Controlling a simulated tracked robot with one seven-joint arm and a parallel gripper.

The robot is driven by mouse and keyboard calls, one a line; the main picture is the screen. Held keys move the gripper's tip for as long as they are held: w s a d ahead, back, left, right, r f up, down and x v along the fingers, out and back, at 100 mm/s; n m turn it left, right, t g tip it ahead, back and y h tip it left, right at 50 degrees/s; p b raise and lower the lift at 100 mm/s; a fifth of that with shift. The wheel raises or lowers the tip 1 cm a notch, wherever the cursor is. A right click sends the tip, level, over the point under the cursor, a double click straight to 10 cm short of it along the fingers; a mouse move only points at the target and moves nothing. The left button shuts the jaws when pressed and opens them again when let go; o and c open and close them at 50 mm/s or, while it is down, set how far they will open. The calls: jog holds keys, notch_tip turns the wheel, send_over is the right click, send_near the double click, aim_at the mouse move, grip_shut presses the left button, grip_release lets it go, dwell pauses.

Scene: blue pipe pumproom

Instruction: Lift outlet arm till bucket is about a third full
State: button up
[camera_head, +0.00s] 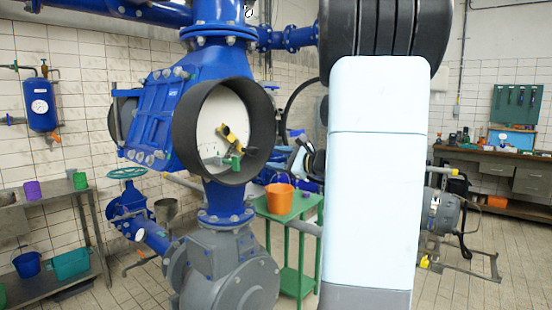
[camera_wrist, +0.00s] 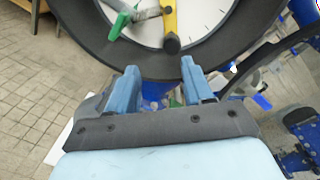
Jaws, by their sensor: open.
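An orange bucket (camera_head: 279,198) stands upright on a green stand (camera_head: 300,225), right of the pump; its inside and fill level cannot be seen. A wide black ring (camera_head: 183,125) with a white inner face sits on the blue pipework. Inside it are a yellow-and-black lever (camera_head: 229,136) and a green-handled part (camera_head: 230,161). In the wrist view the yellow lever (camera_wrist: 170,22) and green handle (camera_wrist: 120,25) lie beyond my gripper (camera_wrist: 158,78). Its two blue fingers are apart and empty, near the ring's lower rim. I cannot tell which part is the outlet arm.
A grey pump housing (camera_head: 235,275) stands below the ring. A metal shelf (camera_head: 45,215) with buckets and cups is at left. A workbench (camera_head: 495,165) stands back right. My arm hides much of the middle right. Tiled floor shows front left and right.

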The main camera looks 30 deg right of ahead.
aim_at(257, 152)
jog(key=shift+m+t, duration=0.3)
jog(key=shift+m, duration=0.1)
jog(key=shift+w+d+x, duration=0.1)
jog(key=shift+d+x, duration=0.2)
jog(key=shift+x, duration=1.8)
jog(key=shift+w+d+x, duration=0.15)
jog(key=shift+d+x, duration=0.15)
jog(key=shift+x, duration=1.8)
jog(key=shift+w+d+x, duration=0.1)
jog(key=shift+d+x, duration=0.25)
jog(key=shift+x, duration=1.75)
grip_shut()
